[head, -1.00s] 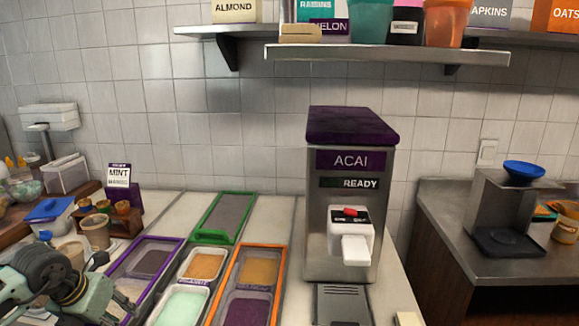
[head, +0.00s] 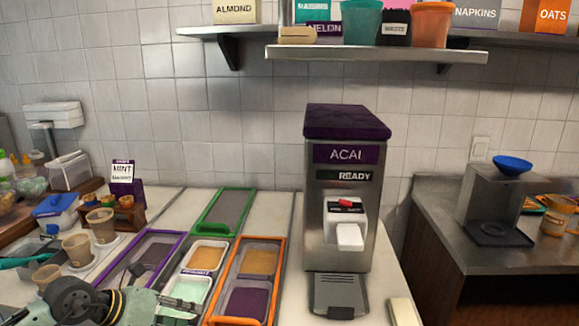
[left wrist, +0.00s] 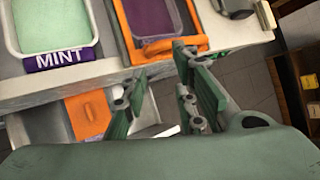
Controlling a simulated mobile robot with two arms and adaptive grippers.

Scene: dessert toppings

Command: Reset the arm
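My left arm (head: 100,305) reaches in from the bottom left in the head view, with its green-grey gripper (head: 178,308) low in front of the topping trays. In the left wrist view the left gripper's two fingers (left wrist: 160,95) are apart with nothing between them. They are near the counter's front edge, below the orange-framed tray (left wrist: 150,20) with purple topping and the mint-green tub (left wrist: 55,22) labelled MINT. My right gripper does not show in either view.
The ACAI dispenser (head: 340,190) stands right of the trays. Purple-framed (head: 140,255) and green-framed (head: 224,212) trays lie on the counter. Paper cups (head: 77,249) and a blue-lidded tub (head: 54,208) are at left. An orange panel (left wrist: 88,113) shows below the counter edge.

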